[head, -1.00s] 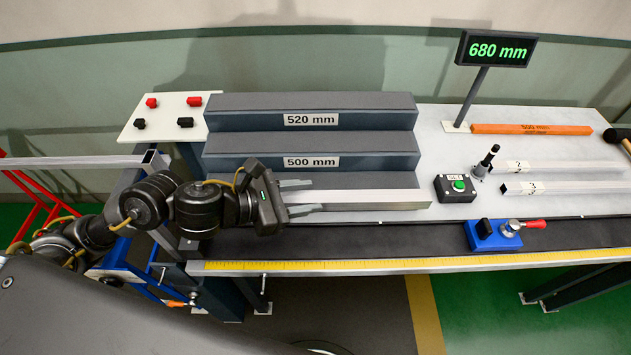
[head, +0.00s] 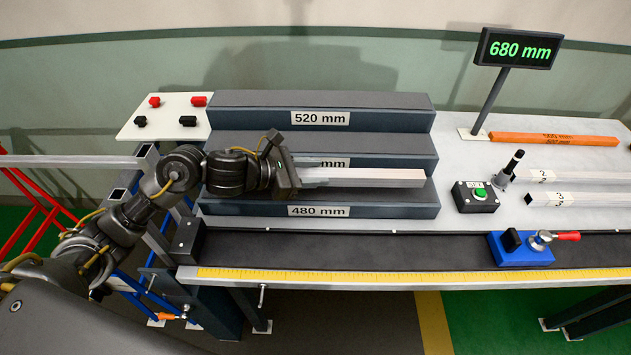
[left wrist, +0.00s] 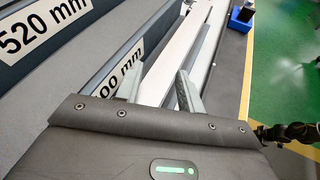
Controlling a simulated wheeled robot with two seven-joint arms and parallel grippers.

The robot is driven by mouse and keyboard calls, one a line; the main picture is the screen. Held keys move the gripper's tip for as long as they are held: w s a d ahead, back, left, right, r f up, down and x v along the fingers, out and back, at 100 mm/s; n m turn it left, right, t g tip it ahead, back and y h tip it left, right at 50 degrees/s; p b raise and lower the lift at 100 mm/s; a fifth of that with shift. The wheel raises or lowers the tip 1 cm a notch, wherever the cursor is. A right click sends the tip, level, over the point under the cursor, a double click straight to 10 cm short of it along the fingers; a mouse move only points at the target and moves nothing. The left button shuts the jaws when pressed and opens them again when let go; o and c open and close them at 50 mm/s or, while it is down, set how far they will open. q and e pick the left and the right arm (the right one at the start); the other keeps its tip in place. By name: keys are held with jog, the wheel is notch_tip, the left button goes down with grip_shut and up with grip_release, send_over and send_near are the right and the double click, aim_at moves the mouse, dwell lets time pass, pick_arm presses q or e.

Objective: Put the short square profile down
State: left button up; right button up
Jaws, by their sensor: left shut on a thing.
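The short square profile (head: 375,177) is a silvery bar lying level, left to right, in the head view. My left gripper (head: 312,172) is shut on its left end. The profile is over the lowest step of the grey stepped rack (head: 230,206), labelled 480 mm, in front of the 500 mm step. I cannot tell whether it touches the step. In the left wrist view, the profile (left wrist: 180,55) runs away from between the two fingers (left wrist: 160,90), beside the 500 mm label. My right gripper is not in view.
Right of the rack are a box with a green button (head: 475,196), two numbered profiles (head: 590,199), an orange bar (head: 555,138) and a display (head: 517,48) reading 680 mm. A blue clamp (head: 522,250) sits on the dark front strip (head: 350,248). More profiles (head: 80,161) are at left.

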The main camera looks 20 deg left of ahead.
aim_at(314, 192)
pick_arm(q)
jog(key=shift+w+f, duration=0.35)
jog(key=shift+w+a+f, duration=0.1)
jog(key=shift+w+f, duration=0.2)
jog(key=shift+f, duration=0.05)
notch_tip(314, 192, down, 3)
jog(key=shift+w+p, duration=0.1)
jog(key=shift+p, duration=0.65)
jog(key=shift+f, duration=0.15)
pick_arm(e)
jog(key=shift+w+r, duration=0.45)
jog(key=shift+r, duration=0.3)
pick_arm(q)
jog(key=shift+f+b, duration=0.2)
jog(key=shift+b, duration=0.1)
jog(key=o, duration=1.2)
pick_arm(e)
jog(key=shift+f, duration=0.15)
